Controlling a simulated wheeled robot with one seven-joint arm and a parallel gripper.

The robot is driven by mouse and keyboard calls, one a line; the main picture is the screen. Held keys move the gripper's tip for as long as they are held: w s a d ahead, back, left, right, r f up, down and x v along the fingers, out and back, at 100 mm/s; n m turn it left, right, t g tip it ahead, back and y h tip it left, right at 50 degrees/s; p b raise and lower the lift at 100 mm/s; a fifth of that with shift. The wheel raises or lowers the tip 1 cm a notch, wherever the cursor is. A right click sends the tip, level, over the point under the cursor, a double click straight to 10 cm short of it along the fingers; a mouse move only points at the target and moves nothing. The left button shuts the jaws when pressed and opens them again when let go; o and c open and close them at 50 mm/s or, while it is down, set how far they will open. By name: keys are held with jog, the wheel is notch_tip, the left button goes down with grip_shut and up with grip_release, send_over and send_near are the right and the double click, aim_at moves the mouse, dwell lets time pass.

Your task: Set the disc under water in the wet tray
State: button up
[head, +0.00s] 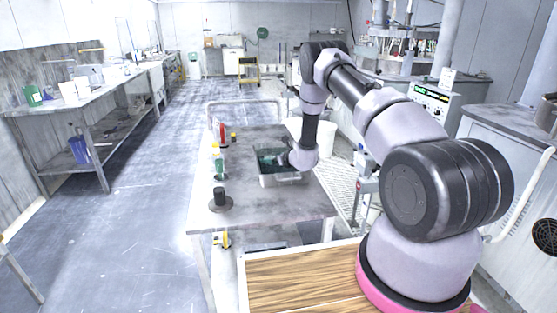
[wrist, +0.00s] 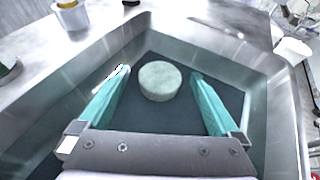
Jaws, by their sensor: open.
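The disc (wrist: 160,81) is a pale grey-green round piece lying flat on the dark floor of the wet tray in the wrist view. The wet tray (wrist: 201,38) is a steel basin; it also shows in the head view (head: 283,181) on the grey table, where my arm hides part of it. My gripper (wrist: 161,88) has teal fingers spread wide, one on each side of the disc and apart from it. In the head view my gripper (head: 281,160) is low inside the tray. The water surface is hard to make out.
The table (head: 262,215) holds a dark cylinder on a round base (head: 220,200) at its near left. Small bottles (head: 218,160) and a red item (head: 221,131) stand left of the tray. A white bucket (head: 327,139) is beyond the right edge. The table's near right is clear.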

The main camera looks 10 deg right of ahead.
jog(key=v, duration=1.1)
jog(key=shift+s+d+r, duration=0.15)
jog(key=shift+s+r, duration=0.05)
jog(key=shift+s, duration=0.1)
jog(key=s+a+r+n+g+y, duration=0.1)
jog(key=a+r+n+y, duration=0.15)
jog(key=r, duration=0.55)
jog(key=s+a+r+n+g+y, duration=0.1)
jog(key=a+r+n+y, duration=0.2)
jog(key=r, duration=0.5)
jog(key=s+a+r+n+g, duration=0.2)
jog(key=s+a+r+n, duration=0.15)
jog(key=s+r, duration=0.4)
jog(key=s+a+r+n+g, duration=0.25)
jog(key=s+r+n, duration=0.3)
jog(key=r, duration=0.35)
jog(key=s+d+r+n+h, duration=0.3)
jog(key=s+d+n, duration=0.1)
jog(key=s, duration=0.4)
jog(key=s+d+r+n+t+h, duration=0.1)
jog(key=s+d+r+n+h, duration=0.2)
jog(key=s, duration=0.6)
jog(key=s+d+r+n+h, duration=0.3)
jog(key=s+d+r+n, duration=0.1)
jog(key=s, duration=0.5)
jog(key=d+n, duration=0.1)
jog(key=d, duration=0.1)
jog(key=shift+d+r+h, duration=0.2)
jog(key=shift+d+h, duration=0.15)
jog(key=shift+d, duration=0.05)
